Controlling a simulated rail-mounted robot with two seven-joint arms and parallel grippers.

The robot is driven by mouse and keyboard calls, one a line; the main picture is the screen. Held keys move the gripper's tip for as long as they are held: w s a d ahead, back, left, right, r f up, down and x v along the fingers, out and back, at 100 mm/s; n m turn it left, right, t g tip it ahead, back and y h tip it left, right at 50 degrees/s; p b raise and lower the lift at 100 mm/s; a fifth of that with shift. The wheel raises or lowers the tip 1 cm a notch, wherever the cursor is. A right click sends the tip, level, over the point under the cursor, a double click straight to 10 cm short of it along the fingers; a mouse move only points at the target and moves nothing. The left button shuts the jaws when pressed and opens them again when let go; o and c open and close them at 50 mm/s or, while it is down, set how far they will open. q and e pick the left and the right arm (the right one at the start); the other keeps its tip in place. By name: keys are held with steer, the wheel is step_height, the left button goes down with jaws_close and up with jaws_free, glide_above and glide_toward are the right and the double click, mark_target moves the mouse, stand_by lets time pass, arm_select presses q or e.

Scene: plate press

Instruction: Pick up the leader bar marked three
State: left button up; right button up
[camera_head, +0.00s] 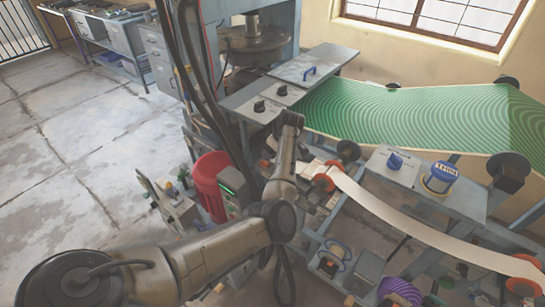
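My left arm comes in from the lower left, bends at a joint and rises to its far end beside the press frame. I cannot make out its fingers, which are largely hidden behind the arm. My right gripper is not in view. I cannot pick out a leader bar marked three, as no such mark is readable. Some small pale pieces (310,168) lie just right of the arm, partly hidden by it, and I cannot tell what they are.
A green patterned sheet (420,112) spans rollers at the right, with a cream strip (415,228) below it. A blue labelled spool (440,178) stands on a grey panel. A red bucket (208,183) stands left of the arm. The floor at left is clear.

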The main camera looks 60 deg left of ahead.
arm_select(q)
steer(key=c, duration=1.1)
steer(key=shift+r, duration=0.1)
